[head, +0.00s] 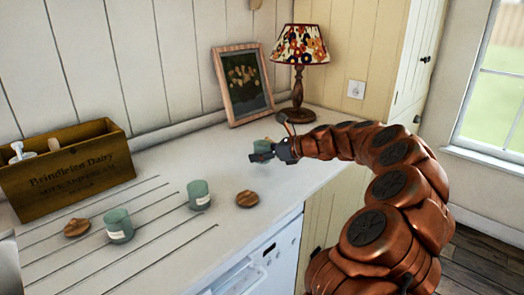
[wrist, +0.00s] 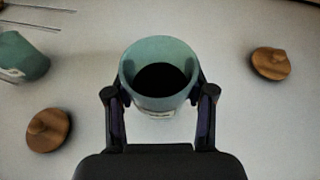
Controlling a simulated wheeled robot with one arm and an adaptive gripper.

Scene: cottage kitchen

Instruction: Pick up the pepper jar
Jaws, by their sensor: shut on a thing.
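A green jar (wrist: 160,99) with dark contents and no lid stands upright between the fingers of my gripper (wrist: 160,92) in the wrist view. The fingers are shut on its sides. A pale label is on its near side, too small to read, so I cannot confirm it is the pepper jar. In the head view my gripper (head: 263,155) is over the counter, below the picture frame, and partly hides the held jar (head: 261,144). I cannot tell whether the jar touches the counter.
Two other green jars (head: 118,226) (head: 199,196) stand on the counter (head: 170,265). Wooden lids (head: 77,228) (head: 247,198) lie near them; another lid (wrist: 270,63) is right in the wrist view. A wooden crate (head: 68,170), picture frame (head: 243,84) and lamp (head: 300,55) stand along the wall.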

